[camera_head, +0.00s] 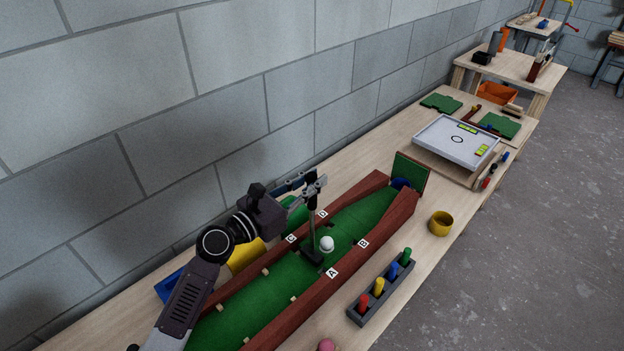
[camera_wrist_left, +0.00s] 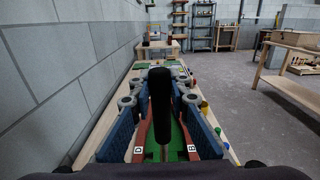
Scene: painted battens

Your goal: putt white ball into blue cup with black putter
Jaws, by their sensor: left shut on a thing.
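The white ball (camera_head: 327,243) lies on the green lane (camera_head: 247,303) between the letter markers, just beyond the putter head. The black putter (camera_head: 312,254) stands roughly upright, its head on the lane close to the ball; I cannot tell if they touch. My left gripper (camera_head: 314,186) is shut on the putter's grip. In the left wrist view the black grip (camera_wrist_left: 160,95) stands between the blue finger pads. The blue cup (camera_head: 401,184) sits at the far end of the lane, before a green backboard (camera_head: 411,172), partly hidden. My right gripper is in neither view.
Red-brown wooden rails (camera_head: 304,303) edge the lane, with small wooden pegs inside. A yellow cup (camera_head: 440,223) and a grey rack (camera_head: 381,294) of coloured pegs stand to the right. A white tray (camera_head: 456,141) lies beyond. A block wall runs along the left.

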